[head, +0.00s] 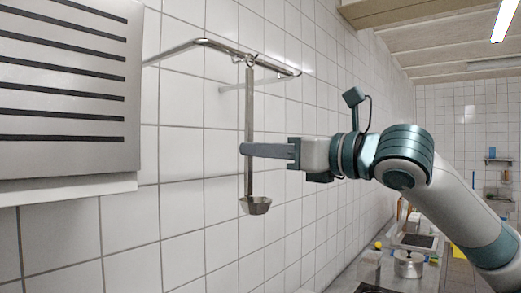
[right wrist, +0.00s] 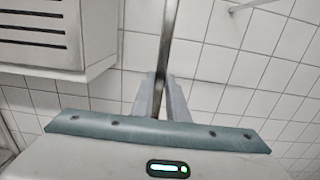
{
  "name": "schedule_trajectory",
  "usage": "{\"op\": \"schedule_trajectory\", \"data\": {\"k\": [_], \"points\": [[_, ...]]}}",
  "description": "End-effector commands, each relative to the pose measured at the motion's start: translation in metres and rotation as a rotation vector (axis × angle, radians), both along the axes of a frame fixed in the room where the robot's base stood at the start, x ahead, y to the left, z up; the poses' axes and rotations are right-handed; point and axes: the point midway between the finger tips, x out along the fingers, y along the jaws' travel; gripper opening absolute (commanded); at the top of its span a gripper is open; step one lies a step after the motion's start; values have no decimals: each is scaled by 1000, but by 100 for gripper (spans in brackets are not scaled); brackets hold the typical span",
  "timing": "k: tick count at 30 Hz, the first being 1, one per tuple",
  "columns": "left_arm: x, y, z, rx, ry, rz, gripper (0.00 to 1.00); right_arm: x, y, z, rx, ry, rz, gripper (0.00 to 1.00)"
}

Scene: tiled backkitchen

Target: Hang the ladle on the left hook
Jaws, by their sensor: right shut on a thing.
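The metal ladle (head: 249,105) hangs upright in the head view, bowl (head: 256,205) down, in front of the tiled wall. My right gripper (head: 247,149) is shut on its handle, about midway down. In the right wrist view the handle (right wrist: 168,40) runs up from between the fingers (right wrist: 161,98). The ladle's top end is at the metal rail (head: 225,48), where small hook shapes (head: 256,60) show. I cannot tell whether the top is looped over a hook or just beside it. My left gripper is not in view.
A grey slotted panel (head: 65,85) juts out at the left; it also shows in the right wrist view (right wrist: 45,35). Below right is a counter with a pot (head: 408,264) and small items. The tiled wall below the rail is bare.

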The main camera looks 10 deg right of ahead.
Motion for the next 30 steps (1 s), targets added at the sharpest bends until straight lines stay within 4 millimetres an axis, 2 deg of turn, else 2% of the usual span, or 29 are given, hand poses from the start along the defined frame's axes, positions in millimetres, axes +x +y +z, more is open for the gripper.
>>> {"op": "schedule_trajectory", "data": {"k": [1, 3, 14, 19, 26, 30], "points": [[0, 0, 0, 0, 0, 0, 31, 0, 0, 0, 1, -1, 0, 18], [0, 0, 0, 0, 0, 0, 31, 0, 0, 0, 1, -1, 0, 35], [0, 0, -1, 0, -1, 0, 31, -1, -1, 0, 0, 0, 0, 35], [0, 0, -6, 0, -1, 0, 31, -8, -6, -2, 1, -1, 0, 35], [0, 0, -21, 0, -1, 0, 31, -31, -26, -4, 1, -2, -3, 35], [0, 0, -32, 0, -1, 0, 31, -53, -42, -6, 1, -4, -3, 35]]}}
